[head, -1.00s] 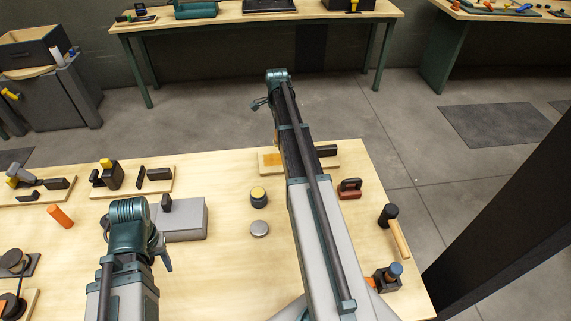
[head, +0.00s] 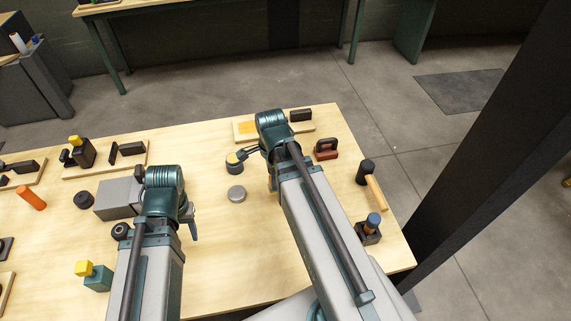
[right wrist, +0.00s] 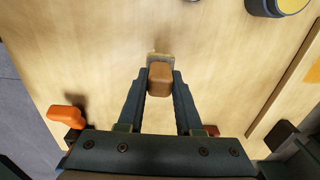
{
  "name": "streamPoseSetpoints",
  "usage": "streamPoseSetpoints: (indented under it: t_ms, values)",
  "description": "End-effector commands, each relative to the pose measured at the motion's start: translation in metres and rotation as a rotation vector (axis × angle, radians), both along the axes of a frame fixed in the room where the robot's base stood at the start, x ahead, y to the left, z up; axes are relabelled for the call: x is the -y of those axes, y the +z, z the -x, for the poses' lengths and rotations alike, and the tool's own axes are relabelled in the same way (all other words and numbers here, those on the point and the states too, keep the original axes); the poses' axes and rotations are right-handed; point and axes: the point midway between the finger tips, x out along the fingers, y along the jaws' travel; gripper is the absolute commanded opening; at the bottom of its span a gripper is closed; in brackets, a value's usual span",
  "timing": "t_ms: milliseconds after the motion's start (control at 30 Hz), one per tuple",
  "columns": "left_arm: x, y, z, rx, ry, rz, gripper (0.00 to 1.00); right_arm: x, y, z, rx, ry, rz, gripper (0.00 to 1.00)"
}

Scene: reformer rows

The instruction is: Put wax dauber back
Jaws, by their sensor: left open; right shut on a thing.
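My right gripper (right wrist: 160,88) is shut on a small brown block with a pale tan end, which I take to be the wax dauber (right wrist: 159,79). It is held over bare tabletop; I cannot tell how high. In the head view only a sliver of brown shows beneath my right wrist. A dark round tin with a yellow top (head: 234,164) stands left of my right wrist; it also shows at the top right of the right wrist view (right wrist: 270,8). My left gripper (head: 193,224) is open, partly hidden by its own arm, beside a grey block (head: 115,200).
A board with an orange patch (head: 249,127) is behind. A red block with a dark handle (head: 326,150), a mallet (head: 374,190) and a blue-topped tool (head: 372,222) stand to the right. Bare table lies between.

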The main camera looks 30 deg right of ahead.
Motion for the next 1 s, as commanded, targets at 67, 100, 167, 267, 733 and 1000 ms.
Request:
streamPoseSetpoints:
  t_ms: [67,100,167,267,733,1000]
  values:
    - [0.0,0.0,0.0,0.0,0.0,0.0,0.5,-0.001,0.0,0.0,0.0,0.0,0.0,0.0]
    - [0.0,0.0,0.0,0.0,0.0,0.0,0.5,0.0,0.0,0.0,0.0,0.0,0.0,0.0]
    - [0.0,0.0,0.0,0.0,0.0,0.0,0.5,0.001,0.0,-0.003,0.0,0.0,0.0,0.0]
    - [0.0,-0.001,0.0,0.0,0.0,0.0,0.5,0.005,-0.001,-0.011,0.0,0.0,0.0,0.0]
    - [0.0,-0.012,0.0,0.0,0.0,0.0,0.5,0.057,-0.012,-0.107,0.0,-0.001,0.0,0.0]
    - [0.0,-0.014,0.0,0.0,0.0,0.0,0.5,0.071,-0.014,-0.13,0.0,0.0,0.0,0.0]
